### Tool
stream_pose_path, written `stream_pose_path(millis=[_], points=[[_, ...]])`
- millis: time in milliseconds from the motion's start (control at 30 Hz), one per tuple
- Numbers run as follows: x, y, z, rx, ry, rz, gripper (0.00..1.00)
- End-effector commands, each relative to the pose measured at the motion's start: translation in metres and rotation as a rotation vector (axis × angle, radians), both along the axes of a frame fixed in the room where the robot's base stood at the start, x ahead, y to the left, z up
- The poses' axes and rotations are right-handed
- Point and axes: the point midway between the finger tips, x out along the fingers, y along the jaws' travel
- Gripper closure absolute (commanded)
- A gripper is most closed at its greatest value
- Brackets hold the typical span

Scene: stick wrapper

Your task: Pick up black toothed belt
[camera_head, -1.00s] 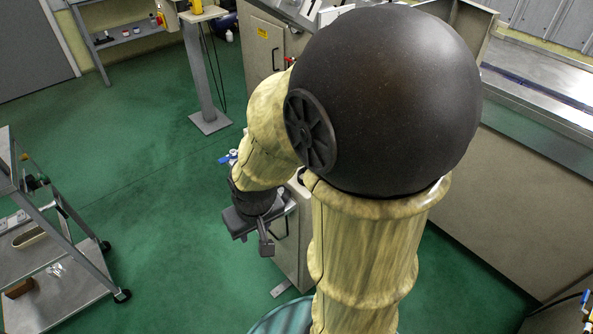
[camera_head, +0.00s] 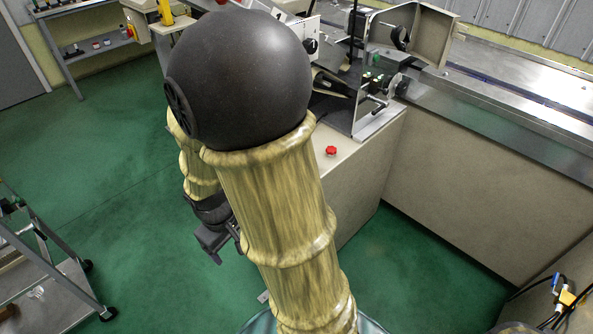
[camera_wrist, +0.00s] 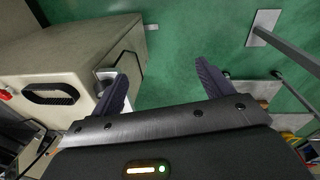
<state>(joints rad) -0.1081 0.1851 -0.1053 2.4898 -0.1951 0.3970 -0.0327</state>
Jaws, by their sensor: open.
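My gripper (camera_head: 218,242) hangs low over the green floor in the head view, partly hidden behind my arm. In the wrist view my gripper (camera_wrist: 162,88) has its two dark fingers spread wide apart. Only green floor shows between them, with nothing held.
A metal cart (camera_head: 55,262) stands at the lower left. A machine with a red button (camera_head: 331,150) is at the right. Green floor (camera_head: 110,160) lies open between.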

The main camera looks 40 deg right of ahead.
Motion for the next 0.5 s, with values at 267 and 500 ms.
stream_pose_path(millis=[267,500], points=[[0.016,-0.035,-0.015,-0.249,0.268,0.347,0.21],[0.036,-0.074,-0.019,-0.510,0.500,0.663,0.21]])
